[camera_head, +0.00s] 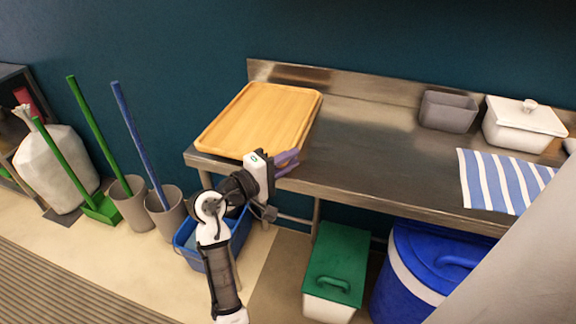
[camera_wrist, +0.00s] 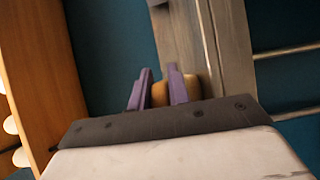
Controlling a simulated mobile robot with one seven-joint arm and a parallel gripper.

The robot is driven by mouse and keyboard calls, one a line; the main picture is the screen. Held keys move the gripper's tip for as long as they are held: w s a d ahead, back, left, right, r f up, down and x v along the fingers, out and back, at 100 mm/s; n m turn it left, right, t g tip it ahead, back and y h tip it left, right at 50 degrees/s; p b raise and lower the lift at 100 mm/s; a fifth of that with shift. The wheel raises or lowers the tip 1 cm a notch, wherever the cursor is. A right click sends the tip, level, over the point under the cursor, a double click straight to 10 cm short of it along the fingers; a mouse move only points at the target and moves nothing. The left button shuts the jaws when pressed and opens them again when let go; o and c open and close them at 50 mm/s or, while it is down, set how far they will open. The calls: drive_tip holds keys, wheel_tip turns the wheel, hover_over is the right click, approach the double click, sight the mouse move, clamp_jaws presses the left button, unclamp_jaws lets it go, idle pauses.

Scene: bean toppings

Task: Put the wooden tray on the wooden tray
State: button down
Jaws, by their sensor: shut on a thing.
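One wooden tray (camera_head: 258,122) shows, a light-wood rectangle with a raised rim, flat on the left end of the steel counter. No second wooden tray is clear in the head view. My gripper (camera_head: 288,162) is at the counter's front edge, just right of the tray's near corner, its purple fingers pointing right. In the wrist view the fingers (camera_wrist: 158,88) are close together on a small tan-brown thing (camera_wrist: 159,94), mostly hidden by them. I cannot tell what it is. In the head view it does not show.
The steel counter (camera_head: 365,145) is clear in the middle. A grey container (camera_head: 447,111), white lidded dish (camera_head: 522,122) and striped cloth (camera_head: 500,180) are at right. Below are a green-lidded bin (camera_head: 338,262) and blue bin (camera_head: 425,265). An orange-brown panel (camera_wrist: 35,70) shows in the wrist view.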

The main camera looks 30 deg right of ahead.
drive_tip(key=shift+f, duration=0.85)
drive_tip(key=c, duration=1.6)
unclamp_jaws()
drive_tip(key=s+a+b, duration=0.1)
drive_tip(key=a+b, duration=0.1)
drive_tip(key=a, duration=1)
drive_tip(key=shift+s+b, duration=0.15)
drive_tip(key=shift+b, duration=0.2)
